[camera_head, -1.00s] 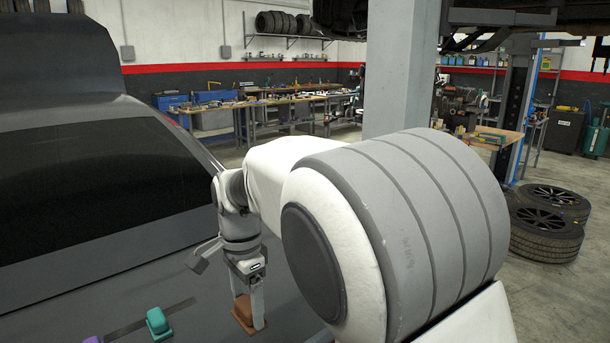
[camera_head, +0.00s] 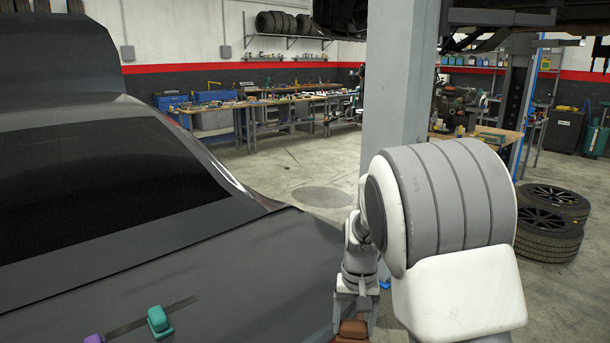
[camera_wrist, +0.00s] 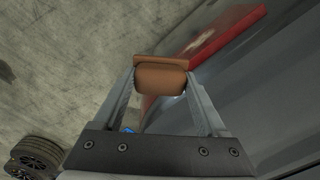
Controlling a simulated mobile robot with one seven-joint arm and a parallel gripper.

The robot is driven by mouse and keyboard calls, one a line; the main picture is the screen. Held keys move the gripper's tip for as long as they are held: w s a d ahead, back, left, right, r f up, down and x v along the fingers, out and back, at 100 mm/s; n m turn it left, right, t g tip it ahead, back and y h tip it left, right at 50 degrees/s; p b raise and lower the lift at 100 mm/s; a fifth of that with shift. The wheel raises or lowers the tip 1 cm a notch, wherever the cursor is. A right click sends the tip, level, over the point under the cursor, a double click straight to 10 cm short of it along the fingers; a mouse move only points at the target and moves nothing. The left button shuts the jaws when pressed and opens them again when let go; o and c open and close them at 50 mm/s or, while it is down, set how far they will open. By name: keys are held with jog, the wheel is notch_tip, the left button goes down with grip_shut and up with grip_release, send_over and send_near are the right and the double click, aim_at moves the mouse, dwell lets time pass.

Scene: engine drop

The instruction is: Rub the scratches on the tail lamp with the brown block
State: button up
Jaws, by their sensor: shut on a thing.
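The brown block (camera_head: 353,331) is held between the fingers of my gripper (camera_head: 354,305), just past the right edge of the grey car's rear deck. In the wrist view the brown block (camera_wrist: 160,79) sits between the two fingertips of my gripper (camera_wrist: 160,85). A red tail lamp (camera_wrist: 212,42) runs along the car's edge behind and right of the block in that view. The block overlaps part of the lamp there; I cannot tell whether they touch.
A teal block (camera_head: 159,322) and a purple block (camera_head: 94,338) lie on the car's rear deck (camera_head: 240,270), near a dark strip (camera_head: 150,315). A grey pillar (camera_head: 395,90) stands behind my arm. Stacked tyres (camera_head: 548,222) are on the floor at right.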

jog(key=d, duration=0.1)
jog(key=d+f, duration=0.1)
jog(key=d+n, duration=0.1)
jog(key=shift+s+d+f, duration=0.2)
jog(key=shift+s+f, duration=0.05)
jog(key=shift+f, duration=0.15)
jog(key=s+f, duration=0.4)
jog(key=f, duration=0.1)
jog(key=shift+s+f, duration=0.2)
jog(key=shift+s, duration=0.1)
